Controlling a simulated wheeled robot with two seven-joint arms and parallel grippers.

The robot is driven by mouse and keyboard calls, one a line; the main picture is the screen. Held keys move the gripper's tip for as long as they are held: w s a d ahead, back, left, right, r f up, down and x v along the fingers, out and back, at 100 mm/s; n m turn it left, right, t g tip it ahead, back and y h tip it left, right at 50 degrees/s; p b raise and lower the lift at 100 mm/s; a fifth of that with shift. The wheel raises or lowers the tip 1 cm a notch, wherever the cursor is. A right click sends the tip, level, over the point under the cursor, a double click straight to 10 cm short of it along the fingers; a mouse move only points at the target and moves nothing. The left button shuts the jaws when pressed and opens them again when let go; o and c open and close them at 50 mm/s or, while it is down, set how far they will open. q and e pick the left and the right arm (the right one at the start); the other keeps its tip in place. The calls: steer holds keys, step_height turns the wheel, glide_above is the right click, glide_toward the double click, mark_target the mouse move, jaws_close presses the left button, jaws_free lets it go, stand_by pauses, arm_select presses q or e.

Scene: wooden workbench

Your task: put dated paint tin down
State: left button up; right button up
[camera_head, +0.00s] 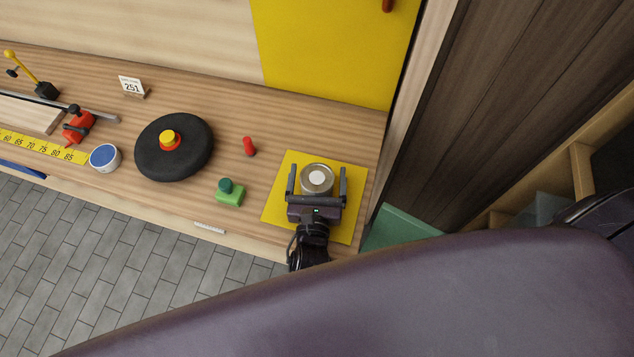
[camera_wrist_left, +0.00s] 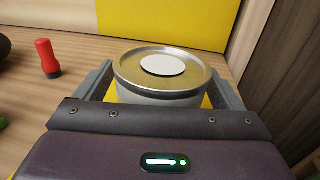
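A paint tin with a silver rim and a round white label on its lid (camera_head: 317,177) stands upright on a yellow square mat (camera_head: 281,208) at the right end of the bench. No date is readable on it. My left gripper (camera_head: 317,178) has its fingers on either side of the tin, with small gaps showing. The left wrist view also shows the tin (camera_wrist_left: 163,72) between the spread fingers, with slivers of yellow at its sides. The tin's lower part is hidden by the gripper body. My right gripper is not in view.
A red peg-like piece (camera_head: 249,146), a green block with a dark knob (camera_head: 230,193), a black disc with a yellow-red knob (camera_head: 188,156) and a blue-topped tin (camera_head: 104,157) stand to the left. A yellow panel (camera_head: 330,45) rises behind. A dark wooden wall (camera_head: 500,90) is at right.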

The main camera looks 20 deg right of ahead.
arm_select(q)
steer(key=shift+r, duration=0.1)
steer(key=c, duration=1.2)
steer(key=shift+c, duration=0.2)
